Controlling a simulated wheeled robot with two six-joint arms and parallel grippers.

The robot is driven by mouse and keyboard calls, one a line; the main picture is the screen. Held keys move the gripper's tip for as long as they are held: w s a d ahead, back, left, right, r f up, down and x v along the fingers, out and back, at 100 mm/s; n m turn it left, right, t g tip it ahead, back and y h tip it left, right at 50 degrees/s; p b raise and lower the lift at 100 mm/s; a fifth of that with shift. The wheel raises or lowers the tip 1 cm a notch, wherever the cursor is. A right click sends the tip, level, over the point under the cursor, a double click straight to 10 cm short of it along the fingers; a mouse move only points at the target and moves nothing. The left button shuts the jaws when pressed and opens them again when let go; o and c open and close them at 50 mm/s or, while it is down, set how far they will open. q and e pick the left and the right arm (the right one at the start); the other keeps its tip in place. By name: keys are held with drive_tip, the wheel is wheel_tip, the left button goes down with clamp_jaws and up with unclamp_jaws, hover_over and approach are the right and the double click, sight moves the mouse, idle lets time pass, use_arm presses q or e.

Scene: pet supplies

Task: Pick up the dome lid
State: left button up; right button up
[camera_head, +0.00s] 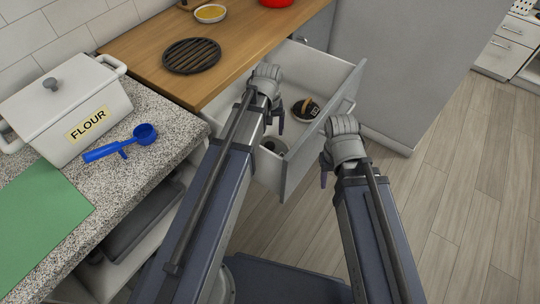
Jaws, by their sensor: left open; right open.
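An open white drawer (305,57) holds a small round dark object with a tan or orange part (308,108); it may be the dome lid, but it is too small to tell. A grey round object (273,146) lies nearer the drawer front, partly hidden by my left arm. My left gripper (275,117) is open over the drawer, left of the dark object and apart from it in the picture. My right gripper (326,172) is open outside the drawer, at its lower right. No grip on anything shows.
A white flour bin (110,115) with a knobbed lid, a blue scoop (125,143) and a green mat (35,225) are on the speckled counter. A dark trivet (191,55) and a yellow-filled bowl (210,13) are on the wooden counter. The floor at right is clear.

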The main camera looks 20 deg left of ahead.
sight(270, 145)
use_arm(q)
drive_tip(key=shift+f+b, duration=1.3)
drive_tip(key=shift+f, duration=0.1)
drive_tip(key=f+b, duration=0.5)
drive_tip(key=shift+w+d, duration=0.1)
drive_tip(key=shift+w, duration=0.2)
clamp_jaws()
idle(0.5)
